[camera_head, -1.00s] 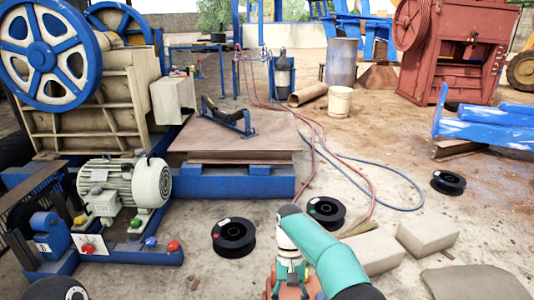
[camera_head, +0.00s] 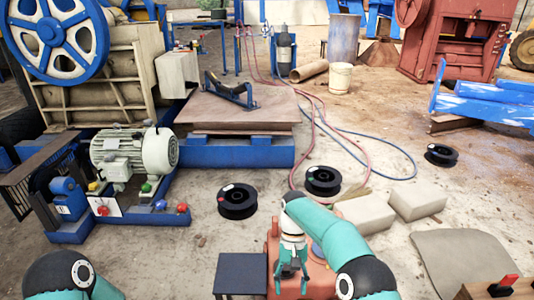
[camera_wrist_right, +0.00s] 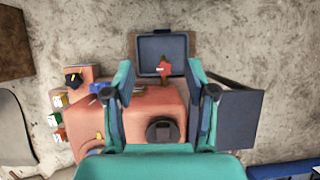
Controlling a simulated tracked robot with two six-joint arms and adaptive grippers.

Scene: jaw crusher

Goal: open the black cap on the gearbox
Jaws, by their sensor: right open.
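The orange-red gearbox (camera_head: 318,277) is at the bottom of the head view, partly hidden by my right arm. In the right wrist view its housing (camera_wrist_right: 110,130) lies below and between my fingers. A round black cap (camera_wrist_right: 163,131) sits on top of it, nearer the palm than the fingertips. My right gripper (camera_head: 291,273) is over the gearbox; in the wrist view (camera_wrist_right: 160,78) its fingers are spread apart with nothing held between them. I cannot tell its height above the cap. My left arm shows at the lower left, but its gripper is out of view.
A dark small table (camera_head: 241,272) stands left of the gearbox. A dark tray (camera_wrist_right: 163,46) with a red piece at its edge lies beyond the fingertips. A smaller orange box with a black knob (camera_wrist_right: 73,80) is beside the gearbox. Black spools (camera_head: 237,201) and concrete blocks (camera_head: 417,200) lie behind.

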